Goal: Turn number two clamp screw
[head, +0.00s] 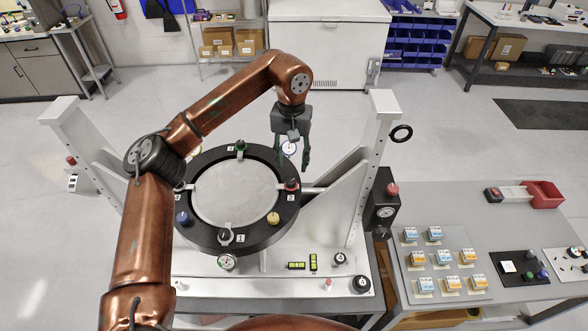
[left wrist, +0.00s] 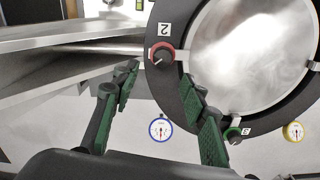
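The number two clamp screw is a red knob (head: 291,184) beside the label 2, on the right side of a black ring (head: 205,240) around a round mirror (head: 235,190). In the left wrist view the red knob (left wrist: 161,54) sits beyond the fingertips, in line with the gap between them. My left gripper (head: 293,163) is open and empty, pointing down just behind the red knob in the head view. Its two green-padded fingers (left wrist: 160,78) are spread in the left wrist view. I see no contact with the knob. My right gripper is not in view.
The ring also carries a green knob (head: 240,146) at label 3, a black knob (head: 225,235) at label 1, a yellow knob (head: 273,218) and a blue knob (head: 183,218). A blue-rimmed dial (left wrist: 160,128) shows between the fingers. A white upright (head: 375,150) stands to the right.

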